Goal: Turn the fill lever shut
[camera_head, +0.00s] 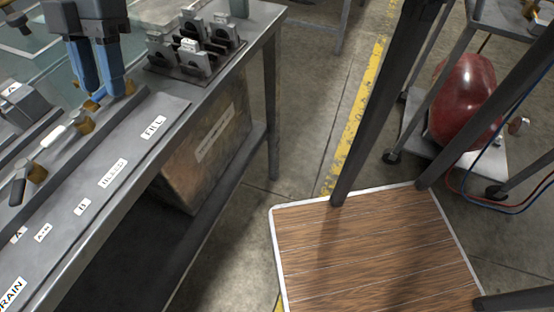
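My gripper (104,92), with two blue fingers pointing down, is over the far end of the valve row on the bench at the upper left. The fingertips are beside a brass valve body (92,104), the one nearest the FILL label (153,127). The fill lever's handle is hidden by the fingers, so I cannot tell its angle or whether the fingers hold it. The fingers show a narrow gap.
A dark rack with grey clips (195,58) stands right of my gripper on the bench (135,190). A grey block (18,104) labelled A is at the left. A cardboard box (205,155) is under the bench. A wood-topped platform (370,250) and red tank (462,100) are right.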

